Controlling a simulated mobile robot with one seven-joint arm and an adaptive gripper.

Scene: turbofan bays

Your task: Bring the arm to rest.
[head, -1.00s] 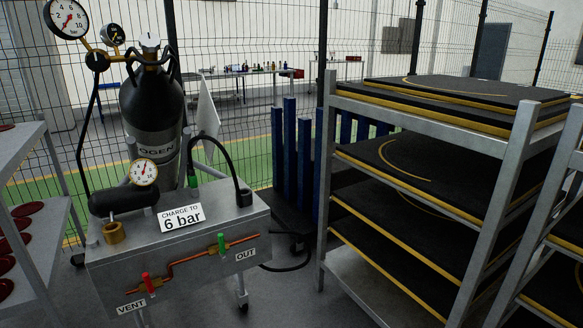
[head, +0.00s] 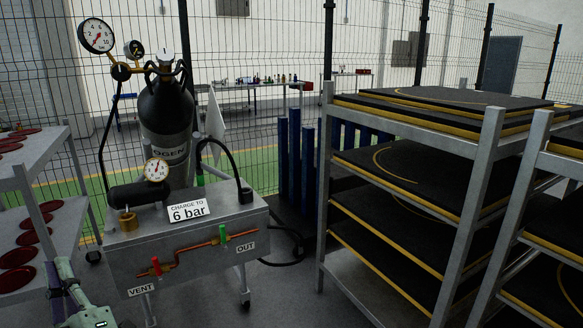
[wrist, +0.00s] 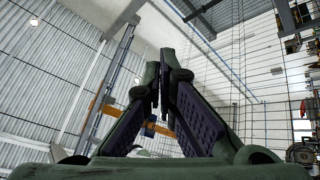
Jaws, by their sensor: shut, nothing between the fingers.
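My gripper (wrist: 160,80) shows in the wrist view with its two dark, ridged fingers drawn together at the tips and nothing held. Behind the fingers are a corrugated wall, fence mesh and high beams, so the gripper seems tipped upward, clear of any surface. In the head view a pale green and grey part of my arm (head: 82,300) shows at the lower left, in front of the shelf of red discs. The rest of the arm is outside the head view.
A charging cart (head: 190,240) with a dark gas bottle (head: 165,110) and gauges stands right of my arm. A shelf with red discs (head: 17,279) is at the left. A rack of black, yellow-edged boards (head: 400,170) stands at the right. Mesh fencing runs behind.

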